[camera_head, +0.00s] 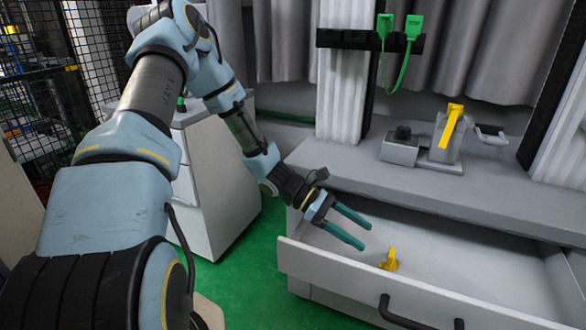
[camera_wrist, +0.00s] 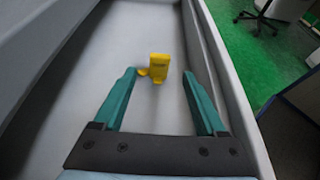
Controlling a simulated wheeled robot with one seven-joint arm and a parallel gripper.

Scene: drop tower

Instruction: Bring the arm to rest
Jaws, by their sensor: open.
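My gripper (camera_head: 356,229) is open and empty above the left part of an open drawer (camera_head: 350,277). Its teal fingers also show in the wrist view (camera_wrist: 163,84), spread apart. A yellow object (camera_head: 389,260) lies in the drawer beyond the fingertips; it also shows in the wrist view (camera_wrist: 160,67), apart from both fingers. My arm reaches across the left half of the head view, bent downward toward the drawer.
The drawer sits under a grey counter (camera_head: 430,193). On it stands a grey device with a yellow handle (camera_head: 452,125). Green plugs (camera_head: 412,27) hang on a black bar above. A white cabinet (camera_head: 213,180) stands left of the drawer. Green floor shows between.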

